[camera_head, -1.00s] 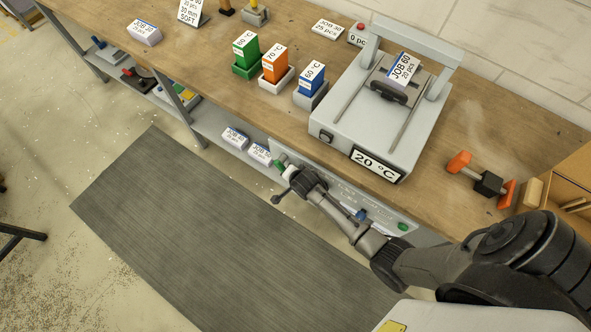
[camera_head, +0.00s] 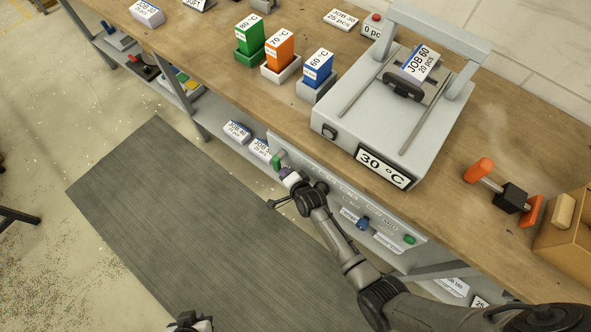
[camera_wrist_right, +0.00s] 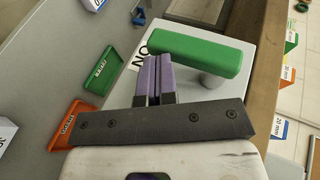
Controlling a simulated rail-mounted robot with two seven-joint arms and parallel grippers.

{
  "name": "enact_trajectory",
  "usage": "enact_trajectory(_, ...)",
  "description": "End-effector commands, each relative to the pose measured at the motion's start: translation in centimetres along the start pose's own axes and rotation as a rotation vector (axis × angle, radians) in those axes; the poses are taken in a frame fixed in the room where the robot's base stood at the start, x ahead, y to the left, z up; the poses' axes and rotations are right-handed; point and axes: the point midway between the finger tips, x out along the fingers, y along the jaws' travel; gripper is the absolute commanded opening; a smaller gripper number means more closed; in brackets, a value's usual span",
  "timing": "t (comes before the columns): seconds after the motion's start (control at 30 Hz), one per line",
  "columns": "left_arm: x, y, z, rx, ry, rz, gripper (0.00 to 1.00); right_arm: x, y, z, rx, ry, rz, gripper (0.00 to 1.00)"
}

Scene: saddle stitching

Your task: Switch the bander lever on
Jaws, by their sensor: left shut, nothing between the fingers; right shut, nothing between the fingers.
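The bander (camera_head: 340,130) is the grey press on the bench, and its display (camera_head: 384,167) reads 30 °C. The green lever handle (camera_head: 277,161) is on the grey panel under the bench's front edge. In the right wrist view the green handle (camera_wrist_right: 205,52) is a bar on a grey post, beside a partly hidden letter label. My right gripper (camera_head: 286,174) is shut and empty, right by the handle; its purple fingers (camera_wrist_right: 153,72) are next to the bar's end, and I cannot tell if they touch. My left gripper (camera_head: 190,322), only partly in view at the bottom edge, is shut.
The panel also carries a blue knob (camera_head: 362,223) and a green piece (camera_head: 409,239). Green, orange and blue blocks (camera_head: 285,50) stand in holders on the bench. An orange-handled tool (camera_head: 505,195) lies at right. The floor mat (camera_head: 170,210) is clear.

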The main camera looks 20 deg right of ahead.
Motion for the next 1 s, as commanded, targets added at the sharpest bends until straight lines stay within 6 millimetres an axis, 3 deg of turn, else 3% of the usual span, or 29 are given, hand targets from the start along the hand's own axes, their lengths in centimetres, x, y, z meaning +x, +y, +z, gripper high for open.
enact_trajectory(0.67,-0.1,0.4,-0.1,-0.012,0.002,0.01,0.0,-0.1,-0.1,0.3,-0.002,-0.005,0.0,0.0)
enact_trajectory(0.83,-0.9,0.2,-0.3,-0.009,0.001,0.007,0.0,-2.1,-0.2,0.3,-0.001,-0.004,0.001,0.0)
enact_trajectory(1.0,-2.0,0.0,-0.6,-0.002,0.0,0.002,0.0,-5.5,-0.3,0.2,-0.001,-0.004,0.001,0.0)
